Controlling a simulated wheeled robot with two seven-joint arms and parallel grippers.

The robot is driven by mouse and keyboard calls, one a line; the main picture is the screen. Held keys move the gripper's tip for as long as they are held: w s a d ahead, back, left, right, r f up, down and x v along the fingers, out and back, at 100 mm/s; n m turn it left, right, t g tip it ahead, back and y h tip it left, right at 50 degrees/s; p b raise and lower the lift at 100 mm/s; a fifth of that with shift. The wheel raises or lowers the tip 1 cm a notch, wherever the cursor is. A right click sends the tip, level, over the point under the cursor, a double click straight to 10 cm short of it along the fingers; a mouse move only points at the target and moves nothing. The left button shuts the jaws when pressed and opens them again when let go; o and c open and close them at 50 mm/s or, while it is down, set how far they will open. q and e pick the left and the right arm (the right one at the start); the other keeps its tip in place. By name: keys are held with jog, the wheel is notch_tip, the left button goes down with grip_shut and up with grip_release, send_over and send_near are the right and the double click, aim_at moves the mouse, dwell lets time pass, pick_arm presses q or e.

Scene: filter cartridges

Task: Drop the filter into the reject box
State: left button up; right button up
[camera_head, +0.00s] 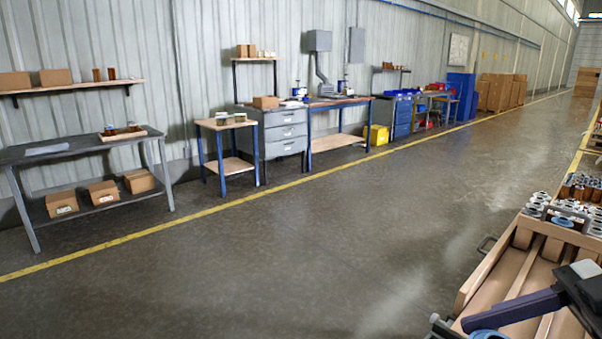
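Several white filter cartridges with blue rings (563,219) stand in a cluster at the right edge, on the far end of a wooden bench or cart. Copper-brown cylinders (581,186) stand behind them. A dark purple link with a black end part (585,290) crosses the lower right corner. It looks like my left arm. Its fingertips are not visible, so I cannot tell whether it is open or holds anything. My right gripper is not in view. No box here is clearly marked as the reject box.
The wooden bench (466,292) has raised slats and a dark side handle. Wide grey floor (330,240) with a yellow line lies clear to its left. Along the wall stand a dark table (80,146) with cardboard boxes below, a small stand (228,122), drawers and a yellow bin (377,135).

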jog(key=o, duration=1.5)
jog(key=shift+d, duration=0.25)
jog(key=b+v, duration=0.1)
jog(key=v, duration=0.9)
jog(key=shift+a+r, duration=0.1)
